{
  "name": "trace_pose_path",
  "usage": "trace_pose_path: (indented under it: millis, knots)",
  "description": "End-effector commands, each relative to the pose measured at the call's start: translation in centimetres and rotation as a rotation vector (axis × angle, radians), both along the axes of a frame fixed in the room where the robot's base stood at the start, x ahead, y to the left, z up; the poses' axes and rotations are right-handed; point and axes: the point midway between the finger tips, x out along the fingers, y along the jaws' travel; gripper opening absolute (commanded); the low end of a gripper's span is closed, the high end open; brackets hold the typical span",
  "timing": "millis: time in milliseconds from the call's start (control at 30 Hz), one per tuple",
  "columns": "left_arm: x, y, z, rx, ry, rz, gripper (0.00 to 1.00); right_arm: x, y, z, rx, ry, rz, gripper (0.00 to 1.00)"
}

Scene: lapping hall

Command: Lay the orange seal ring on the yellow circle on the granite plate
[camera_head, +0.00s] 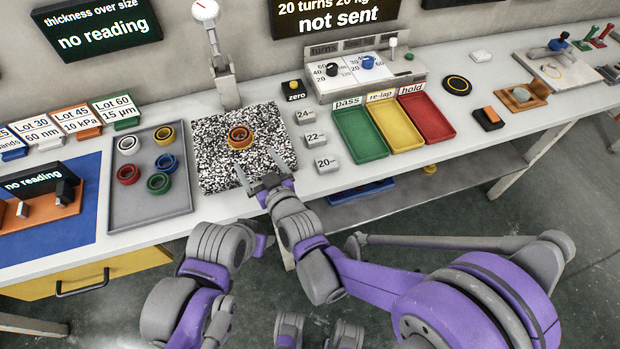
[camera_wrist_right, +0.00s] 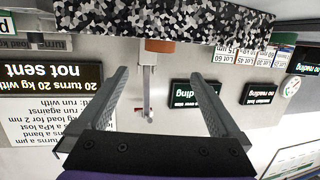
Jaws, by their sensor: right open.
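The orange seal ring (camera_head: 240,137) lies on the speckled black-and-white granite plate (camera_head: 215,172), near its middle. A thin yellowish edge shows around the ring; I cannot tell how well the ring is centred on the yellow circle, which it largely hides. My right gripper (camera_head: 258,166) is open and empty over the front part of the plate, with its fingers pointing towards the ring and apart from it. In the right wrist view, turned upside down, the open fingers (camera_wrist_right: 158,76) show with the orange ring (camera_wrist_right: 160,46) beyond them at the plate's edge.
A grey tray (camera_head: 150,215) with several coloured rings stands left of the plate. A dial gauge stand (camera_head: 222,75) rises behind it. Small weight blocks (camera_head: 315,140) and green, yellow and red trays (camera_head: 362,148) are to the right.

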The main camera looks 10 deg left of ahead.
Motion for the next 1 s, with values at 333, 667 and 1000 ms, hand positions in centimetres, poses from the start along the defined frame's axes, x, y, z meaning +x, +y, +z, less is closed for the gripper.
trace_pose_path:
  millis: [333,667,1000]
  knots:
    - [0.0,0.0,0.0,0.0,0.0,0.0,0.55,0.9,-3.1,0.3,-0.037,0.048,-0.039,1.0]
    - [0.0,0.0,0.0,0.0,0.0,0.0,0.55,-1.4,-23.2,-0.1,-0.233,0.408,-0.314,1.0]
    - [0.0,0.0,0.0,0.0,0.0,0.0,0.55,-13.4,-38.0,-2.4,-0.328,0.797,-0.614,1.0]
